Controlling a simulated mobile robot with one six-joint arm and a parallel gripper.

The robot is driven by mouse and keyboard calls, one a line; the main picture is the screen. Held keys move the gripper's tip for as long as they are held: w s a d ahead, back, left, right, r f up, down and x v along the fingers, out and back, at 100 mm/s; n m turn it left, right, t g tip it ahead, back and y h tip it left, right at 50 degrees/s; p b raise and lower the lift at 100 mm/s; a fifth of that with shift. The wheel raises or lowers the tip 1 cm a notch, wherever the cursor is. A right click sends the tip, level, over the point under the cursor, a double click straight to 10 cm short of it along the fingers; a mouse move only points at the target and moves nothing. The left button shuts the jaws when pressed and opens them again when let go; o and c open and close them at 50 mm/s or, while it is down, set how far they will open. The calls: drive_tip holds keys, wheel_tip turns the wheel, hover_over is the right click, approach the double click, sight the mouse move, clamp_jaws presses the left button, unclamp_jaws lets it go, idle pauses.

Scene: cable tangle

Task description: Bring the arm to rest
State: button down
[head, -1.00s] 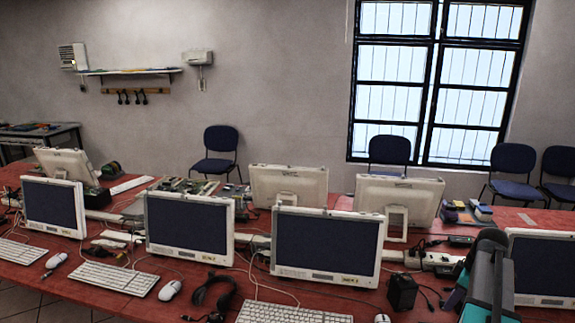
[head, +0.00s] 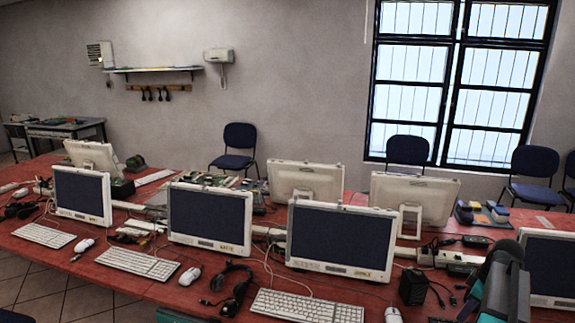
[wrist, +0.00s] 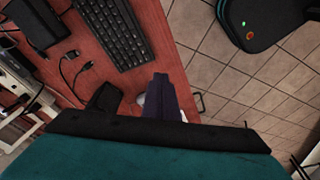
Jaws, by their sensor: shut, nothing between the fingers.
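My gripper (wrist: 158,97) shows in the wrist view with its two dark fingers together and nothing between them. It is above the front edge of the red table (wrist: 172,47), close to a black keyboard (wrist: 113,30). I cannot tell its exact height over the table. In the head view part of my arm (head: 503,283) stands at the lower right, in front of a monitor; the fingers are hidden there.
Loose cable ends (wrist: 75,68) and a black box (wrist: 38,20) lie left of the keyboard in the wrist view. Monitors (head: 340,240), white keyboards (head: 138,263) and black headphones (head: 236,287) crowd the table.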

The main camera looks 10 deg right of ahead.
drive_tip(key=s+a+f+m+g, duration=0.3)
drive_tip(key=a+f+m, duration=0.1)
drive_tip(key=a+f, duration=2.05)
drive_tip(key=s+a+f+m+g+h, duration=0.1)
drive_tip(key=s+a+f+m+g, duration=0.1)
drive_tip(key=s+a+f, duration=0.8)
drive_tip(key=s+a+f+m+g+h, duration=0.1)
drive_tip(key=s+a+f+g, duration=0.1)
drive_tip(key=s+a+f, duration=0.65)
drive_tip(key=s+b, duration=0.1)
drive_tip(key=s+f+b, duration=0.1)
drive_tip(key=b, duration=0.1)
drive_tip(key=s+f+b, duration=0.1)
drive_tip(key=s+b, duration=0.1)
drive_tip(key=shift+f, duration=0.25)
drive_tip(key=shift+s+a, duration=0.1)
drive_tip(key=shift+a, duration=0.05)
